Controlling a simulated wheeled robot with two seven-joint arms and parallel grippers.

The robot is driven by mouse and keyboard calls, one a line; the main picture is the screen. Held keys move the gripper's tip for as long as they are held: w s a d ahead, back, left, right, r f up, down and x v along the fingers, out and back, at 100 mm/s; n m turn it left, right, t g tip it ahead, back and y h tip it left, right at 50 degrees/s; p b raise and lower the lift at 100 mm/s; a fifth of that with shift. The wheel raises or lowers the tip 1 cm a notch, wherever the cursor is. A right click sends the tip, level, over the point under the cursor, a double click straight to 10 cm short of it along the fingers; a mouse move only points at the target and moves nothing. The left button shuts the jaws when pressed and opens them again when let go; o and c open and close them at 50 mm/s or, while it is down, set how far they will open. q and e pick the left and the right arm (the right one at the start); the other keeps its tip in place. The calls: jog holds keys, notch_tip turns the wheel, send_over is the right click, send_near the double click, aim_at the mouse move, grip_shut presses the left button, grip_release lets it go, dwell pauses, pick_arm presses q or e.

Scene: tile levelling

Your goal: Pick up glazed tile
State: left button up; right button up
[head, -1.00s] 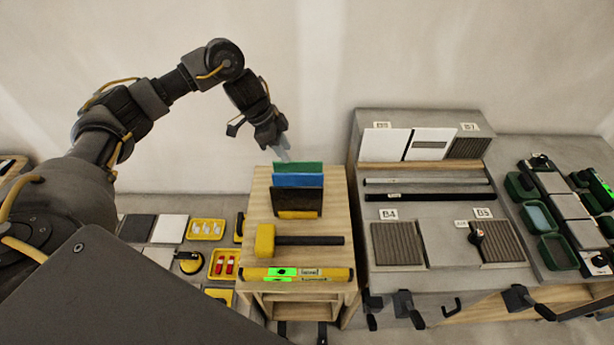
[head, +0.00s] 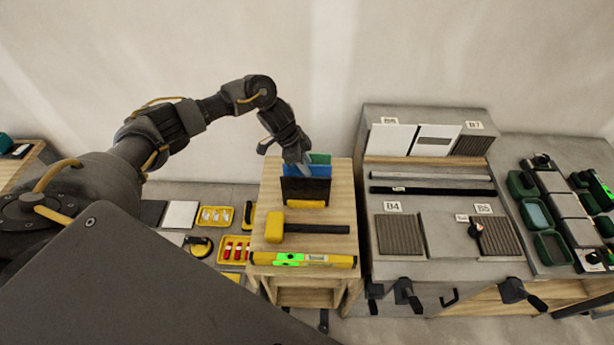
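My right gripper is out of view.
A yellow-headed mallet (head: 305,229) and a yellow level (head: 304,259) lie in front on the wooden stand (head: 347,205). To the right, a grey bench (head: 405,268) holds tiles and bars. Yellow trays (head: 216,216) sit at lower left.

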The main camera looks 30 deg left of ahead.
pick_arm(q)
jog(key=shift+x, duration=0.8)
jog(key=shift+f, duration=0.2)
grip_shut()
jog(key=shift+w, duration=0.1)
